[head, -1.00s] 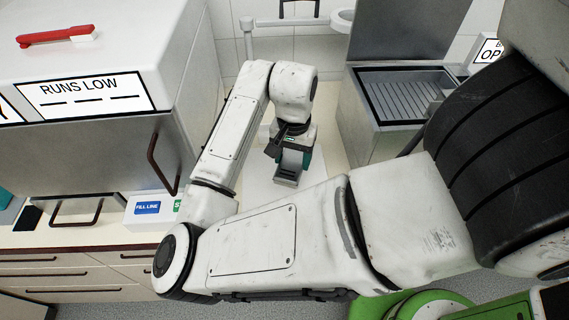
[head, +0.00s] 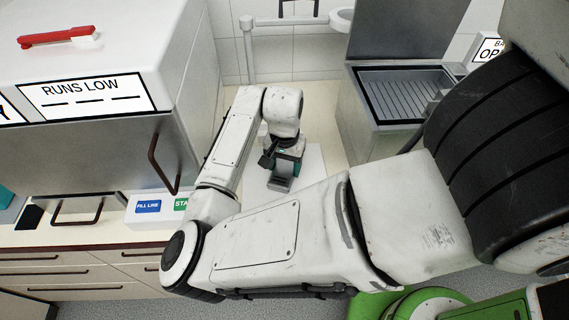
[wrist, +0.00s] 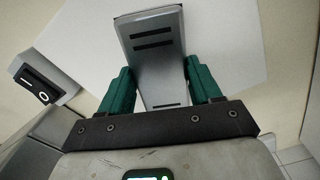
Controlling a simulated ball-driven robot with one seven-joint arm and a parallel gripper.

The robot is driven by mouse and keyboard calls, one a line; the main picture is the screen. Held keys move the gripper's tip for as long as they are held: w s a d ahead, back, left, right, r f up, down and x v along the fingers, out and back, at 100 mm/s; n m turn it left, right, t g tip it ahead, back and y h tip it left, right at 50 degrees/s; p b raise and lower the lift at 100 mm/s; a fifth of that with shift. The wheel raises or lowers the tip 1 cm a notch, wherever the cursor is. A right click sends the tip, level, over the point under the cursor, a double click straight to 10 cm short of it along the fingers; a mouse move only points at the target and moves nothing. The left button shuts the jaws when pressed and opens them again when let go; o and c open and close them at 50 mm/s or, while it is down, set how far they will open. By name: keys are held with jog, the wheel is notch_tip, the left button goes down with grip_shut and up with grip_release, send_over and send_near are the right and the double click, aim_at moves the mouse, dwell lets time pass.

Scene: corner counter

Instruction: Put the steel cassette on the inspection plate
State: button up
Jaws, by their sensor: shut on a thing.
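My gripper (wrist: 160,88) has teal fingers shut on the two sides of the steel cassette (wrist: 154,50), a grey metal block with dark slots. In the head view, my gripper (head: 283,160) points down and the cassette (head: 280,184) shows below it. The white inspection plate (head: 311,158) lies flat on the counter under and around the cassette; it also shows in the wrist view (wrist: 228,38). I cannot tell whether the cassette touches the plate. My arm hides part of the plate.
A steel unit with a ribbed tray (head: 405,95) stands to the right. A large white-topped cabinet (head: 130,50) with a "RUNS LOW" label and a red brush (head: 58,37) is at left. A black switch (wrist: 38,86) shows at left in the wrist view.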

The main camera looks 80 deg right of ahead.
aim_at(284, 168)
jog(key=o, duration=1.2)
jog(key=shift+o, duration=0.2)
notch_tip(284, 168, up, 12)
jog(key=shift+r, duration=0.1)
